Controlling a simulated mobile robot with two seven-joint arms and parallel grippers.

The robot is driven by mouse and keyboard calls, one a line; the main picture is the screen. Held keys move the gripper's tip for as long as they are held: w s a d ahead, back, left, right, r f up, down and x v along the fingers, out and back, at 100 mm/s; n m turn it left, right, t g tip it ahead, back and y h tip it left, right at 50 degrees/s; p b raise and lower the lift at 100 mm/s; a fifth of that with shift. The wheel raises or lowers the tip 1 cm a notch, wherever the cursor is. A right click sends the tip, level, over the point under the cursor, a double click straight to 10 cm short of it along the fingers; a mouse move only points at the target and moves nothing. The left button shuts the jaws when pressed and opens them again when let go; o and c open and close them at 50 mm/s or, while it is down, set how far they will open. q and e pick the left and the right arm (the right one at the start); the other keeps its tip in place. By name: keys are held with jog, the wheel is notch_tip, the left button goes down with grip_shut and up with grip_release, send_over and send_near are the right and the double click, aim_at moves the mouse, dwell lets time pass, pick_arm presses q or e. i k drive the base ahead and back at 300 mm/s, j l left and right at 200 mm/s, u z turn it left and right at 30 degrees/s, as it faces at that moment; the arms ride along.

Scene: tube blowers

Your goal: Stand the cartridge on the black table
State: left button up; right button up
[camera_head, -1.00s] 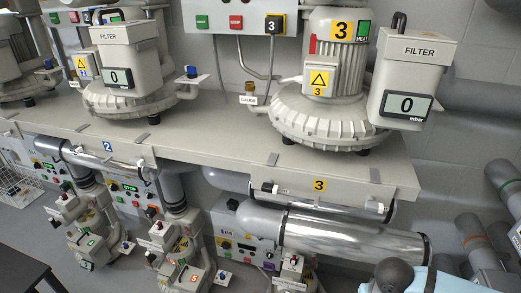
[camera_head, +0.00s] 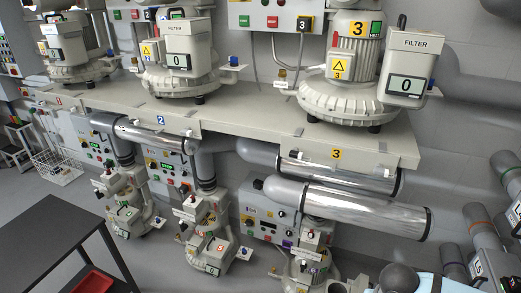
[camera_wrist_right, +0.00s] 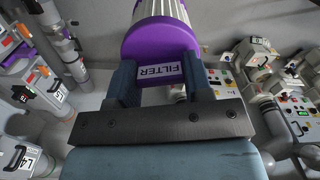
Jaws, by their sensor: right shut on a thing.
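The cartridge (camera_wrist_right: 160,36) shows in the right wrist view, with a purple end cap, a white label reading FILTER and a pale ribbed body. My right gripper (camera_wrist_right: 161,84) is shut on its purple cap, one blue-grey finger on each side. The cartridge's far end is cut off by the top of the view. The black table (camera_head: 52,240) is at the lower left of the head view, with its visible top bare. The cartridge and both grippers are out of the head view.
Blowers with filter housings (camera_head: 405,85) stand on a long beige bench (camera_head: 270,138). Valves (camera_head: 212,240) and silver pipes (camera_head: 350,207) sit below it. A red bin (camera_head: 95,282) is under the black table. A wire basket (camera_head: 58,167) stands behind the table on the grey floor.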

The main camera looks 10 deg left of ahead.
aim_at(31, 243)
jog(key=j+u, duration=0.15)
jog(key=u, duration=2.65)
jog(key=i+l, duration=0.65)
jog(key=l, duration=0.2)
jog(key=u, duration=0.05)
